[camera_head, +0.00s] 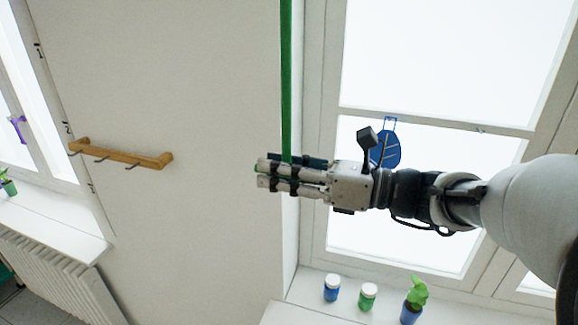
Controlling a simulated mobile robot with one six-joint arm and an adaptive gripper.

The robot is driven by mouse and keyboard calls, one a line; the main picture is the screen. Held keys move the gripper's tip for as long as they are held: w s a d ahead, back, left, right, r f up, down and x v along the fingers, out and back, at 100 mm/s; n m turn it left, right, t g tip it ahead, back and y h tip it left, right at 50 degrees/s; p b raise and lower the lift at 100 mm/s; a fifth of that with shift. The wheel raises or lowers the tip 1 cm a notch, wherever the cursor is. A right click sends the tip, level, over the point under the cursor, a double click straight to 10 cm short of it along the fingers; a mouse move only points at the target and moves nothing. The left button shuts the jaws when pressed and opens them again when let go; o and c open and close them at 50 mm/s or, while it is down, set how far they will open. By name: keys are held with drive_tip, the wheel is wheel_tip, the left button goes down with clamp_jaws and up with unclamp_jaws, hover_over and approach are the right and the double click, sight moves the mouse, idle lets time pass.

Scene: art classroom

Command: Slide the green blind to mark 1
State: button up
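The green blind (286,80) shows as a narrow upright green strip beside the right window, running from the top edge of the view down to my gripper. My gripper (262,176) reaches in from the right, its fingers lying across the strip's lower end. A bit of green also shows near the fingertips. The fingers are close together, but I cannot tell whether they are shut on the blind. My gripper hides the strip's lower end. A mark "1" (39,50) and a mark "2" (68,128) are on the wall edge beside the left window.
A wooden peg rail (120,155) is on the wall left of my gripper. Two jars (332,288) (368,296) and a potted plant (413,300) stand on the right sill. A blue item (386,150) hangs at the right window. A radiator (60,275) stands lower left.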

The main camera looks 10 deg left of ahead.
drive_tip(key=shift+s, duration=0.1)
clamp_jaws()
idle(0.3)
wheel_tip(320, 180, down, 25)
drive_tip(key=b, duration=1.1)
drive_tip(key=shift+o, duration=1.5)
unclamp_jaws()
drive_tip(key=d, duration=1.2)
drive_tip(key=shift+s, duration=0.35)
